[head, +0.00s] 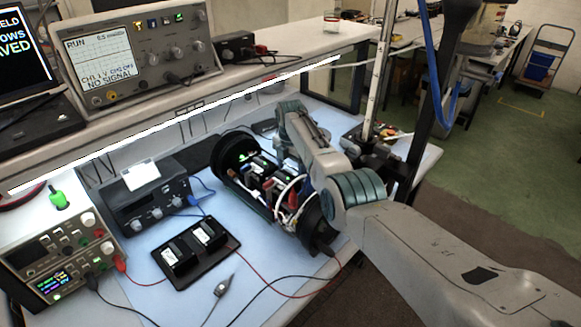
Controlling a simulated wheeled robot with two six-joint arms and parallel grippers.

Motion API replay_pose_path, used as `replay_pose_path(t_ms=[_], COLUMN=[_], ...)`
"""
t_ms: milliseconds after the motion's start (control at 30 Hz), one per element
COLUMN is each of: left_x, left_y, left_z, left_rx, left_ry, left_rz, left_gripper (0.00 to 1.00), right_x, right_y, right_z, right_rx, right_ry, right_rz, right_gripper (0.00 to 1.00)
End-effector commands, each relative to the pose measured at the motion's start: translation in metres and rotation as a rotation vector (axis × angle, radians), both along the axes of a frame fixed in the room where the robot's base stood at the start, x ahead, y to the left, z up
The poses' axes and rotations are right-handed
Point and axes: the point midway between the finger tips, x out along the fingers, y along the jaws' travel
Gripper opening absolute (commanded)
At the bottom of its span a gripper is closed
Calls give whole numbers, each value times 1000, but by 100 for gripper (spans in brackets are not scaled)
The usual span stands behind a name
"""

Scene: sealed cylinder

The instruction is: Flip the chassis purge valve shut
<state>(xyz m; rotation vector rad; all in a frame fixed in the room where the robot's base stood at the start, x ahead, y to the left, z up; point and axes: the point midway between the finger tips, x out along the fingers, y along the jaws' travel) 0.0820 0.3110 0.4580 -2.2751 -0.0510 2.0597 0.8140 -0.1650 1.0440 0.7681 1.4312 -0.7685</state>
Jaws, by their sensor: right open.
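The chassis (262,205) is a dark open cylinder lying on the blue mat, with round end caps, circuit parts, white tubes and wires inside. A small red part (292,201) shows near its lower right end; I cannot tell whether it is the purge valve or how any lever is set. My right arm reaches in from the right, over the far right side of the chassis. My right gripper (283,152) is open, small and partly hidden by the arm beside the chassis; I cannot tell whether it touches anything. My left gripper is out of view.
A black tray with two dark packs (195,250) lies in front left of the chassis. A power supply (62,255), a dark instrument (150,203) and loose cables crowd the left. A shelf with an oscilloscope (136,52) runs behind. Bare mat shows at the front.

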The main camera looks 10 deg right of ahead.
Motion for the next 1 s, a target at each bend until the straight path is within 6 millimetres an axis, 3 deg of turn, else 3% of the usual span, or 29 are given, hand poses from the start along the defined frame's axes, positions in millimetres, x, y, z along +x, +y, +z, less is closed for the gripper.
replay_pose_path(t_ms=[67,267,300,467,800,1000], left_x=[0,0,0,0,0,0], left_y=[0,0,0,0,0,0], left_z=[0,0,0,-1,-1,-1], left_rx=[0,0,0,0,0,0], left_ry=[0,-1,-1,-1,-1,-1], left_rz=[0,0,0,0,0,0], left_gripper=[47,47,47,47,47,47], right_x=[0,0,0,1,3,4], right_y=[0,0,0,-1,-6,-6], right_z=[0,0,1,1,2,2], right_rx=[0,0,0,0,0,0], right_ry=[0,0,0,0,-2,-2], right_rz=[0,0,0,-40,-347,-399], right_gripper=[67,28,26,26,26,26])
